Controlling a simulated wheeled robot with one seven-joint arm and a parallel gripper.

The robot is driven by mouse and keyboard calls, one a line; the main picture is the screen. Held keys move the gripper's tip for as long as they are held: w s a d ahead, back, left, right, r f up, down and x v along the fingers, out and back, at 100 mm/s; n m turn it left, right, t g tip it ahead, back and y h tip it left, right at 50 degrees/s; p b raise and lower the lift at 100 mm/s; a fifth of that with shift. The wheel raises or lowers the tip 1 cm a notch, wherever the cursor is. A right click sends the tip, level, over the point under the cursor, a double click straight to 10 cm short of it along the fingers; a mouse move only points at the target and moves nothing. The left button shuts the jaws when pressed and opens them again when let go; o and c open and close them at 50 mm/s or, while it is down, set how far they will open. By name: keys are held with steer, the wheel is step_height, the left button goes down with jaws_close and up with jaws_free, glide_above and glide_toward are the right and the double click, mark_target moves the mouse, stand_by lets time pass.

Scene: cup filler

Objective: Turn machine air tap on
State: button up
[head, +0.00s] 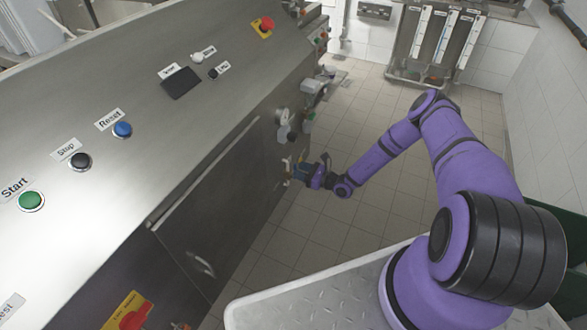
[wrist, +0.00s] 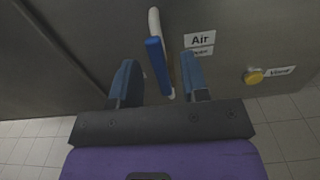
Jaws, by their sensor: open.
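The air tap (wrist: 157,68) shows in the wrist view as a blue handle with a white, rounded part along it, on the grey machine side. A white label reading "Air" (wrist: 200,40) is just right of it. My gripper (wrist: 159,62) is open, with one dark blue finger on each side of the handle in the picture. There is a visible gap on both sides, and I see no grip on it. In the head view my gripper (head: 291,171) is at the machine's side, low down; the tap is too small there to make out clearly.
A yellow knob (wrist: 253,77) with its own label is to the right of the tap. The steel machine (head: 215,110) fills the left, with a green start button (head: 31,201) and other buttons on top. Tiled floor (head: 340,225) is open beside my arm.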

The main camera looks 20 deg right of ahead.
steer(key=v, duration=0.6)
steer(key=shift+s+d, duration=0.2)
steer(key=shift+d, duration=0.05)
